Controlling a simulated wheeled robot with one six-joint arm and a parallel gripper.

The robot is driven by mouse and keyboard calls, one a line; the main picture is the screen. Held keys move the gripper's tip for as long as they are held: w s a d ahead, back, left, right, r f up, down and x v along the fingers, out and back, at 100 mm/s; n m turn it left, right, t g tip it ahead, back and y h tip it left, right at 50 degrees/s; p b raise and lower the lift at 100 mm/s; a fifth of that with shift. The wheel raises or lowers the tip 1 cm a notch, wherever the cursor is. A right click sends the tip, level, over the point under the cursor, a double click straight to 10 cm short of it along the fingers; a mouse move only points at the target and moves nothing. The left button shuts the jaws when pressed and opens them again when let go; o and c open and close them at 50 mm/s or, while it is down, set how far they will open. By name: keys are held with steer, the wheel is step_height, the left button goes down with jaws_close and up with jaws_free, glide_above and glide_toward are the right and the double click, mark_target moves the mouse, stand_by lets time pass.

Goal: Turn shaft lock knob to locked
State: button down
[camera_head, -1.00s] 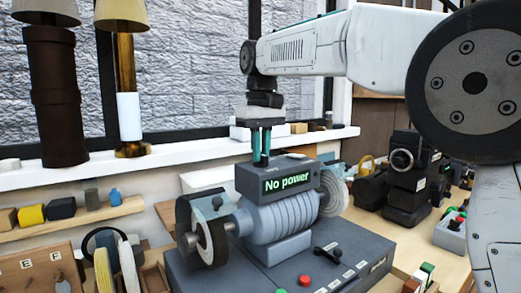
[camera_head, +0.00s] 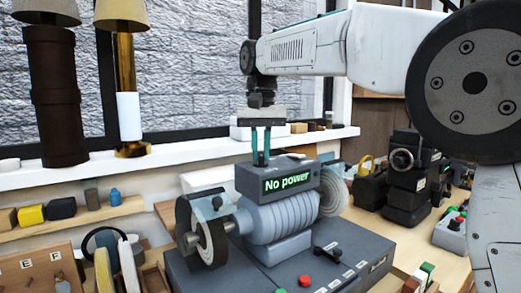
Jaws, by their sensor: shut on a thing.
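A grey bench grinder (camera_head: 285,218) stands on a dark base box (camera_head: 340,258). Its display box (camera_head: 277,178) reads "No power". My gripper (camera_head: 260,162) points straight down behind the top left of this display, with its two teal fingers close together. The fingertips are partly hidden by the display box. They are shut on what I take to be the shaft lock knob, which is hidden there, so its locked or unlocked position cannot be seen. The left wheel (camera_head: 208,240) sits behind a clear guard, and the right wheel (camera_head: 333,190) is partly hidden.
The base carries a red button (camera_head: 305,281) and a black lever (camera_head: 327,250). Lamps stand on the white sill (camera_head: 190,153) behind. A black machine (camera_head: 405,185) stands on the right.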

mark_target(261, 154)
steer(key=m, duration=1.1)
steer(key=shift+m, duration=0.4)
stand_by(0.3)
steer(key=c, duration=1.4)
jaws_free()
steer(key=shift+c, duration=0.2)
step_height(261, 154, up, 7)
steer(key=shift+f, duration=0.1)
steer(key=shift+r, duration=0.55)
